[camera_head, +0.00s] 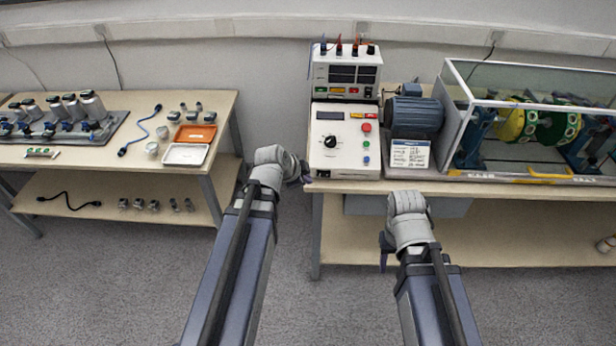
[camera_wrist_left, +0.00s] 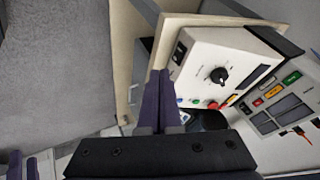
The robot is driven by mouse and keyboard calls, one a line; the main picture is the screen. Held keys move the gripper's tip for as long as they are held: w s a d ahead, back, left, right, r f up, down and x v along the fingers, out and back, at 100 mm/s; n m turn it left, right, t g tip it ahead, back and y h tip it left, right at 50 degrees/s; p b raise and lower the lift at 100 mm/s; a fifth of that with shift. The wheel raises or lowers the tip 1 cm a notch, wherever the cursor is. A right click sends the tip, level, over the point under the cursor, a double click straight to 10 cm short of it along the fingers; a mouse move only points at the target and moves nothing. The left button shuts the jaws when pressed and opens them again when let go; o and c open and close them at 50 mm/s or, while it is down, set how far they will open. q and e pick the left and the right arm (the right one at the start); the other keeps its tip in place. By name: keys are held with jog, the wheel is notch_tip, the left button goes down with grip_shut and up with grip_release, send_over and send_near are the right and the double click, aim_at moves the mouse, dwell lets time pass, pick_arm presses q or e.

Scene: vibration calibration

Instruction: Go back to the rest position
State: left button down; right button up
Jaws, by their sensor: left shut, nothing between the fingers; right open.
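My left gripper (camera_head: 304,172) is at the left front edge of the right bench, close to the control box. In the left wrist view its two purple fingers (camera_wrist_left: 160,92) are together with nothing between them, in front of the white control box (camera_wrist_left: 215,75). My right gripper (camera_head: 385,250) hangs in front of the right bench, mostly hidden behind its wrist. It is open, and I see nothing held in it.
The right bench (camera_head: 350,187) carries the control box (camera_head: 345,140), a power supply (camera_head: 345,75), a blue motor (camera_head: 412,115) and a guarded rotor rig (camera_head: 540,120). The left bench (camera_head: 90,165) holds sensors and trays. Grey floor (camera_head: 150,280) lies open between.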

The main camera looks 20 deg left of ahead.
pick_arm(q)
jog(key=s+d+f+n+g+y, duration=0.3)
jog(key=s+d+n+g, duration=0.4)
jog(key=s+d, duration=0.9)
jog(key=shift+s+d+f+n+g, duration=0.2)
jog(key=shift+s+f+n+g, duration=0.15)
jog(key=shift+f+n, duration=0.3)
